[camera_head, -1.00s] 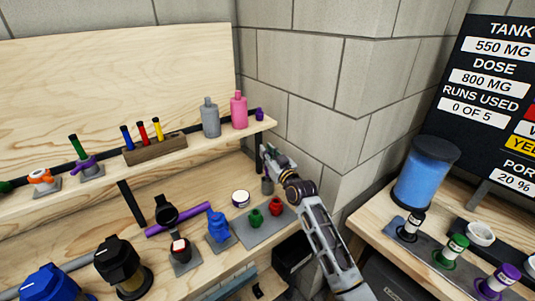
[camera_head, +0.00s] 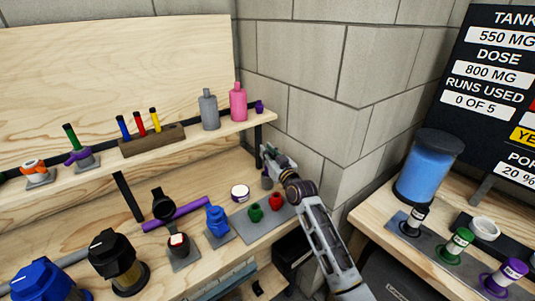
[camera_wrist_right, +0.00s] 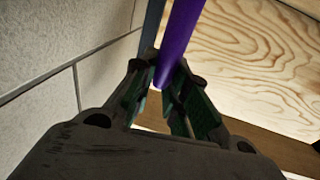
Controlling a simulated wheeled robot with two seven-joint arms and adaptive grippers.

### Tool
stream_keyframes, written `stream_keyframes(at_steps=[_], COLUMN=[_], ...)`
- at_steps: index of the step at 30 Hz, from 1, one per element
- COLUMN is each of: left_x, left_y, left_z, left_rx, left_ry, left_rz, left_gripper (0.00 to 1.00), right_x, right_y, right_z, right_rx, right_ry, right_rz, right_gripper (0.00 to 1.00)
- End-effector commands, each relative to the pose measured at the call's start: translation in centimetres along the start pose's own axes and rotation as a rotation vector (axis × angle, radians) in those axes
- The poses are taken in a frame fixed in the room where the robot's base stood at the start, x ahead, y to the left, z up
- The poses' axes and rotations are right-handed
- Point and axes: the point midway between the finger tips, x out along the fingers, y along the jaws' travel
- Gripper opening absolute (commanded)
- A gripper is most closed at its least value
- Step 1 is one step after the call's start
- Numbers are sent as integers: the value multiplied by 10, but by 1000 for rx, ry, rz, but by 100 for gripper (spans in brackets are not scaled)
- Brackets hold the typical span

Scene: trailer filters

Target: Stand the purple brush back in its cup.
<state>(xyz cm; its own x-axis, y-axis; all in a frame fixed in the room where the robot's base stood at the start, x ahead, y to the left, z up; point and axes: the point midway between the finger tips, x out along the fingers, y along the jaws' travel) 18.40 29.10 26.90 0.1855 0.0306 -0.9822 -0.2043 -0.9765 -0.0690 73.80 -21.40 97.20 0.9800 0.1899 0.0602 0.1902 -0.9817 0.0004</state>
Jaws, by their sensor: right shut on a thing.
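The purple brush (camera_wrist_right: 180,48) shows in the right wrist view as a smooth purple rod between the fingertips of my right gripper (camera_wrist_right: 160,92). The gripper is shut on it, and the rod runs up out of the picture. In the head view my right gripper (camera_head: 264,152) is at the back right corner, under the shelf's right end. My left gripper is out of view.
The shelf (camera_head: 225,130) carries a pink bottle (camera_head: 238,102) and a grey bottle (camera_head: 208,111) close by. A stone wall (camera_head: 305,100) bounds the right. A grey plate (camera_head: 262,224) with green and red pieces is in front. Another purple rod (camera_head: 176,214) lies on the bench.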

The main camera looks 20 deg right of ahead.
Motion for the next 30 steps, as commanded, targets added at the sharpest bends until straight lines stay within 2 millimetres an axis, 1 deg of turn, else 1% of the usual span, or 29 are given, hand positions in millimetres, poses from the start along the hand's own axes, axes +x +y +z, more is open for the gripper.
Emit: stream_keyframes(at_steps=[5, 19, 30], left_x=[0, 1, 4], left_y=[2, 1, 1], left_z=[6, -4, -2], left_rx=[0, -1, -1], left_ry=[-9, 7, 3], left_rz=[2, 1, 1], left_gripper=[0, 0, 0], right_x=[0, 0, 0], right_y=[0, 0, 0], right_z=[0, 2, 7], right_rx=[0, 0, 0], right_ry=[0, 0, 0], right_rz=[0, 0, 0], right_gripper=[0, 0, 0])
